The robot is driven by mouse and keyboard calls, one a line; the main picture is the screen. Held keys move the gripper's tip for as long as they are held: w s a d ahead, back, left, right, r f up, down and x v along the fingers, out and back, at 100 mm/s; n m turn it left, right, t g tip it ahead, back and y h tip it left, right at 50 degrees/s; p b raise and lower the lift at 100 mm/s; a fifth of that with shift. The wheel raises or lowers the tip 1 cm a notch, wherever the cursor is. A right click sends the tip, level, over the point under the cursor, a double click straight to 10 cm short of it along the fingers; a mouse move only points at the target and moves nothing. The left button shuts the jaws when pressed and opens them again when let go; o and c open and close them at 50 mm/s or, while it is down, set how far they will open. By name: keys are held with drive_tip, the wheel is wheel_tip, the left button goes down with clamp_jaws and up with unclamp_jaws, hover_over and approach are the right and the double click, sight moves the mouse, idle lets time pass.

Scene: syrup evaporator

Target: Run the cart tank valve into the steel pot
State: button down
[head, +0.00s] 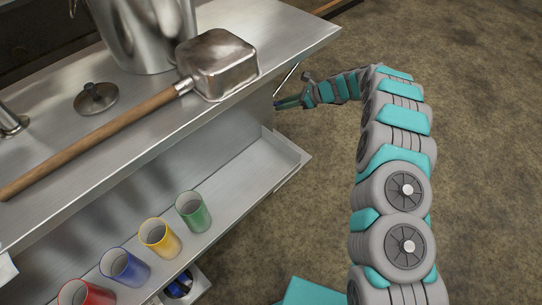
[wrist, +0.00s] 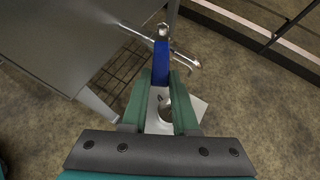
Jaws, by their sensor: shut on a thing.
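My gripper (head: 290,102) reaches the right end of the metal bench in the head view. In the wrist view, my gripper (wrist: 161,76) has its teal fingers shut on a blue valve handle (wrist: 161,58). A metal spout (wrist: 187,62) shows just right of the handle, and a thin pipe runs off to its upper left. A tall steel pot (head: 148,35) stands on the bench top in the head view, its upper part cut off. I cannot see under the spout clearly; a pale shape (wrist: 158,108) shows between my fingers.
A square metal scoop (head: 217,63) with a long wooden handle lies on the bench top near a small lid (head: 96,97). Green (head: 194,212), yellow (head: 160,238), blue (head: 124,268) and red (head: 86,293) cups stand on the lower shelf. The floor at right is clear.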

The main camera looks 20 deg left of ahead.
drive_tip(key=shift+w, duration=0.2)
drive_tip(key=n, duration=0.1)
drive_tip(key=w+g, duration=0.1)
drive_tip(key=w+n+g, duration=0.1)
drive_tip(key=shift+w+a+n+h, duration=0.1)
drive_tip(key=shift+a+n+h, duration=0.15)
drive_tip(key=shift+n+h, duration=0.05)
idle(0.4)
drive_tip(key=shift+g, duration=0.3)
idle(6.5)
